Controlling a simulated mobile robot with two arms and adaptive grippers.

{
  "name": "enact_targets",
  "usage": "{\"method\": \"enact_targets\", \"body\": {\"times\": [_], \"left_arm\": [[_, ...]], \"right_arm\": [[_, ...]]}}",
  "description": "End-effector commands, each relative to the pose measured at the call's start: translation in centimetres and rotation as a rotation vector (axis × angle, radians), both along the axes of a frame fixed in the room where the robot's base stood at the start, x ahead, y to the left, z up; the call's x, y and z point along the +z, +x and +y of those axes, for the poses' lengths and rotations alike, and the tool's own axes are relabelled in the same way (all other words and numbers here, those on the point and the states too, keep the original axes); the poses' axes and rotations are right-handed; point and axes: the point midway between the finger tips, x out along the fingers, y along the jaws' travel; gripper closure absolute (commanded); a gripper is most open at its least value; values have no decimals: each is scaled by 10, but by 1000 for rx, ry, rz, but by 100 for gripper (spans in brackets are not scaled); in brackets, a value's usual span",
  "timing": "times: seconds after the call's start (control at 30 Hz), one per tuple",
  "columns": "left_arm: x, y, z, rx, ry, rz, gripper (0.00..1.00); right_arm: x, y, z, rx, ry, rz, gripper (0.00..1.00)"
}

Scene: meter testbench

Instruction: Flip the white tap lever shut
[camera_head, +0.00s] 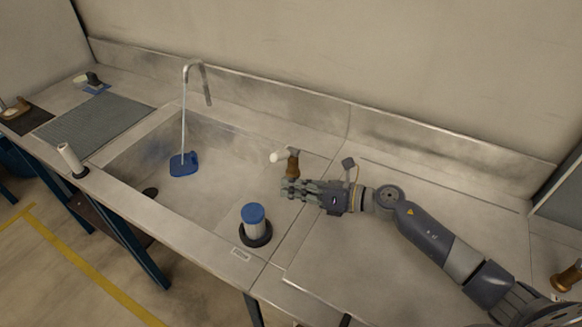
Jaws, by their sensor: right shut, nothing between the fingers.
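The white tap lever (277,156) points left from the top of a brown tap body (293,164) at the sink's right side. My right gripper (286,188) is shut and empty, just in front of and below the tap body. Whether its fingers touch the tap body is hard to tell. The metal spout (197,72) rises at the back of the sink. A thin pale line, apparently water, runs from it down to a blue object (183,165) in the basin. My left gripper is not in view.
A blue-capped cylinder (253,220) stands in a dark ring at the sink's front right. A white cylinder (70,157) stands on the left front edge. A grey ribbed mat (92,122) lies left of the sink. The counter (400,160) right of the sink is mostly clear.

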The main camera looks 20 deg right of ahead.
Motion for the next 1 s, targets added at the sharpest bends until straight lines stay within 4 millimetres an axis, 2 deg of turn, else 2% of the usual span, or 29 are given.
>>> {"method": "enact_targets", "body": {"times": [0.03,0.2,1.0], "left_arm": [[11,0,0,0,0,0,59],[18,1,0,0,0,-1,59],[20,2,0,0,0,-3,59]], "right_arm": [[17,8,-4,-5,-2,-8,100],[27,19,-4,-5,-3,-5,100],[33,22,-5,-4,37,35,100]]}}
